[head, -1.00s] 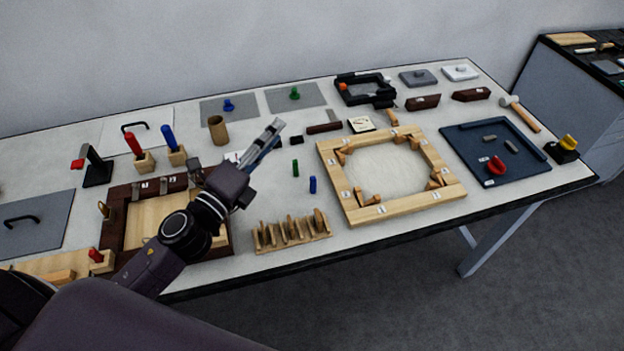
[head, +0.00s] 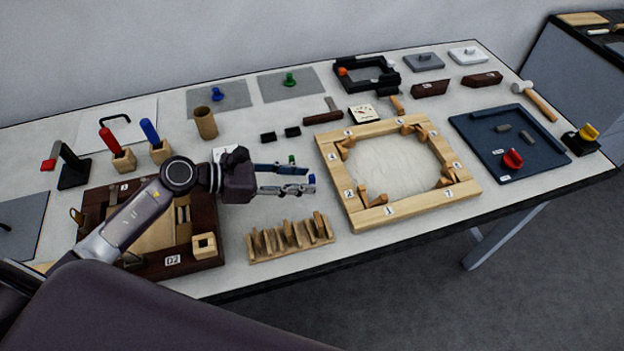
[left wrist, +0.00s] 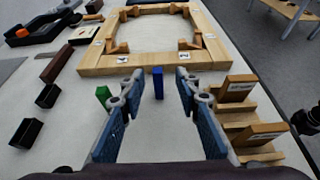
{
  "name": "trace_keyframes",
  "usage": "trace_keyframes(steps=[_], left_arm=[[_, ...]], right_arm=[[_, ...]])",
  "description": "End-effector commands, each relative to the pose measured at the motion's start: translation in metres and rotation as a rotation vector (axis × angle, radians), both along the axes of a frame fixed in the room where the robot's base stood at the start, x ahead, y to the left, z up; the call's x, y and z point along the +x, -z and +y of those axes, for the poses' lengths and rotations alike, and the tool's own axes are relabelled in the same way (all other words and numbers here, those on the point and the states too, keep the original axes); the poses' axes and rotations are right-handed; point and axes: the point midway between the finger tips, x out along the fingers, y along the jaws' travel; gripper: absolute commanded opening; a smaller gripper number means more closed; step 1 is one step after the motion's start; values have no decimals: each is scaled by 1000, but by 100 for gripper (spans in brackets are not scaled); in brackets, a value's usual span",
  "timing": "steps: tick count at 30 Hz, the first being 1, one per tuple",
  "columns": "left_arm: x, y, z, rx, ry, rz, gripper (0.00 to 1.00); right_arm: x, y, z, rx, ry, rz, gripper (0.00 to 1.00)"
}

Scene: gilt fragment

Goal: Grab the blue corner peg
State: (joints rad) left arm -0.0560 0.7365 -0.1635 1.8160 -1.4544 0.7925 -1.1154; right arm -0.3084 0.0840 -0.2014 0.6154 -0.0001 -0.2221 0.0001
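The blue corner peg (left wrist: 158,83) stands upright on the white table, between the open fingers of my left gripper (left wrist: 154,84) in the left wrist view. In the head view the blue peg (head: 312,180) shows just at the fingertips of my left gripper (head: 308,180), partly hidden by them. A green peg (left wrist: 103,93) stands just outside the left finger in the wrist view; in the head view its top (head: 292,159) shows behind the gripper. I cannot tell whether the fingers touch the blue peg.
A wooden frame (head: 410,207) with corner pieces lies right of the gripper. A slotted wooden rack (head: 290,252) stands in front of it. Two small black blocks (head: 268,137) lie behind. A dark wooden frame (head: 205,222) lies under my left arm.

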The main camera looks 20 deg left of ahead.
Motion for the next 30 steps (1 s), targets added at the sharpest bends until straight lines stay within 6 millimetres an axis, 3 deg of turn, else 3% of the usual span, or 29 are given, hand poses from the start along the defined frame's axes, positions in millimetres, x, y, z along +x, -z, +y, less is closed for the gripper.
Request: trace_keyframes(steps=[6,15,24,30], left_arm=[[17,10,-21,-5,-1,0,30],[20,16,-26,-3,-1,0,30],[20,15,-25,-2,-2,0,0],[20,15,-25,-2,-2,0,0]], right_arm=[[6,-16,-1,0,1,-8,26],[13,-16,0,1,2,-18,26],[12,-16,8,11,5,-18,26],[12,-16,9,10,5,-17,26]])
